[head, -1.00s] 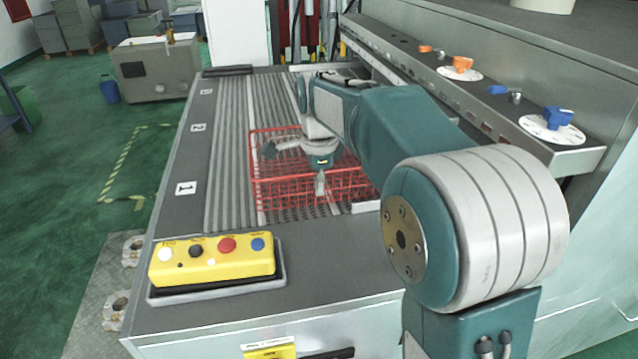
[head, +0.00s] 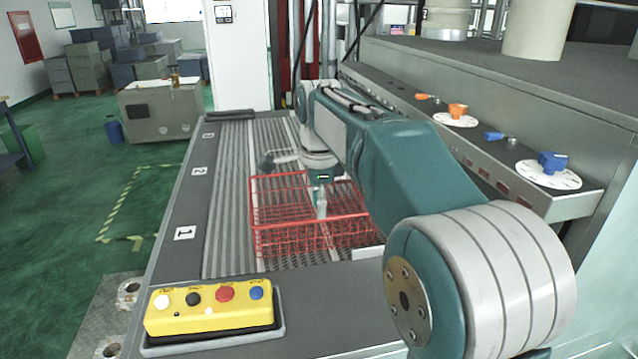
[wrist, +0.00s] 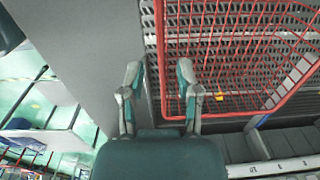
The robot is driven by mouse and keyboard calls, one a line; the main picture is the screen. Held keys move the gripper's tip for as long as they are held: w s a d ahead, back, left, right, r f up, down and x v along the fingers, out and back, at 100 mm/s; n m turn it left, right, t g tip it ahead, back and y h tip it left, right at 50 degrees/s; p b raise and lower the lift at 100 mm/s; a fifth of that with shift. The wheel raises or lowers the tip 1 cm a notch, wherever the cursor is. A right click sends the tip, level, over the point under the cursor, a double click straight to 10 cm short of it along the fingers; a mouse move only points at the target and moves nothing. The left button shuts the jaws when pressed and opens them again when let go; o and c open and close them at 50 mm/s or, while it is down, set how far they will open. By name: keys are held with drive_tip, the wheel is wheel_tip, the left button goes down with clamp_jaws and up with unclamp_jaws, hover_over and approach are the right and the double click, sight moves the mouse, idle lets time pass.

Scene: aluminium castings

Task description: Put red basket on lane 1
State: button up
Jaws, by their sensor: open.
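The red wire basket (head: 285,240) rests on the ribbed bed, right of the "1" label plate (head: 184,233) on the bed's left border. My gripper (head: 321,203) points down at the basket in the head view, partly hidden by my arm. The basket's red mesh (wrist: 240,38) lies to the right there. Its near corner is close to the right finger, and I cannot tell whether they touch. The left finger is over a plain grey strip outside the basket.
A yellow button box (head: 208,309) stands at the bed's front left. A grey ledge with orange and blue knobs (head: 552,162) runs along the right. The "2" label plate (head: 199,171) is farther back. The ribbed bed left of the basket (head: 228,220) is clear.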

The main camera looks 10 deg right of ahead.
wheel_tip(320, 180, up, 5)
drive_tip(key=s+d+f+n+t, duration=0.25)
drive_tip(key=s+n, duration=0.65)
drive_tip(key=s, duration=0.5)
drive_tip(key=s+f+n+t, duration=0.1)
drive_tip(key=s+f+n, duration=0.2)
drive_tip(key=s, duration=0.1)
drive_tip(key=s+f+n+t, duration=0.1)
drive_tip(key=s+f+n, duration=0.2)
drive_tip(key=s, duration=0.1)
drive_tip(key=s+f+n+t, duration=0.1)
drive_tip(key=s+f+n, duration=0.2)
drive_tip(key=s+f, duration=0.1)
drive_tip(key=shift+d, duration=0.25)
idle(1.3)
